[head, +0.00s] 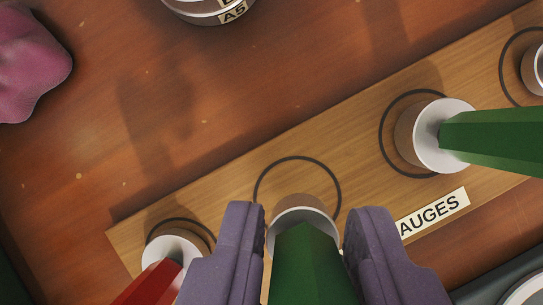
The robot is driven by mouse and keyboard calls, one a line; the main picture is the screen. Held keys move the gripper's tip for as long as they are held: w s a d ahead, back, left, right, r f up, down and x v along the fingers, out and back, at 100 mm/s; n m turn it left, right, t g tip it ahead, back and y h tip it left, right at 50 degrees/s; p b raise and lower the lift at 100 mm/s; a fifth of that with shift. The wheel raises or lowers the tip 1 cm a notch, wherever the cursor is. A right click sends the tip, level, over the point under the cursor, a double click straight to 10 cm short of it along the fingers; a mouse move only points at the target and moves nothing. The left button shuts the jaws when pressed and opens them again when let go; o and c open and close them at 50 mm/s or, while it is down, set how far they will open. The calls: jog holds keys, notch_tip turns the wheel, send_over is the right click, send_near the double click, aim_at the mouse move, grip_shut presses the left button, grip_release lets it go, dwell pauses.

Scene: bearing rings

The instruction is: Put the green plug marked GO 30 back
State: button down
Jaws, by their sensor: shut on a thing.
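My gripper (303,240) comes in from the bottom edge, its two purple fingers shut on a green plug (310,265). The plug has a green faceted handle and a metal end (302,212). That end is over the lower part of a black ring outline on the wooden board (240,200); I cannot tell if it touches the board. No GO 30 marking shows on it. A second green-handled plug (495,137) stands in another ring outline to the right, its marking also not visible.
A red-handled plug (152,284) stands in the left ring, close to my left finger. A label reading AUGES (431,213) lies right of my gripper. A metal part (535,70) is at the right edge. A ring marked A5 (207,8) and a pink lump (30,60) lie beyond the board.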

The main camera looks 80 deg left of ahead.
aim_at(301, 242)
jog(key=shift+f+b, duration=0.75)
jog(key=shift+f, duration=0.95)
jog(key=shift+f, duration=0.15)
jog(key=c, duration=0.8)
grip_release()
jog(key=shift+c, duration=0.2)
jog(key=p+v, duration=0.4)
jog(key=v, duration=0.8)
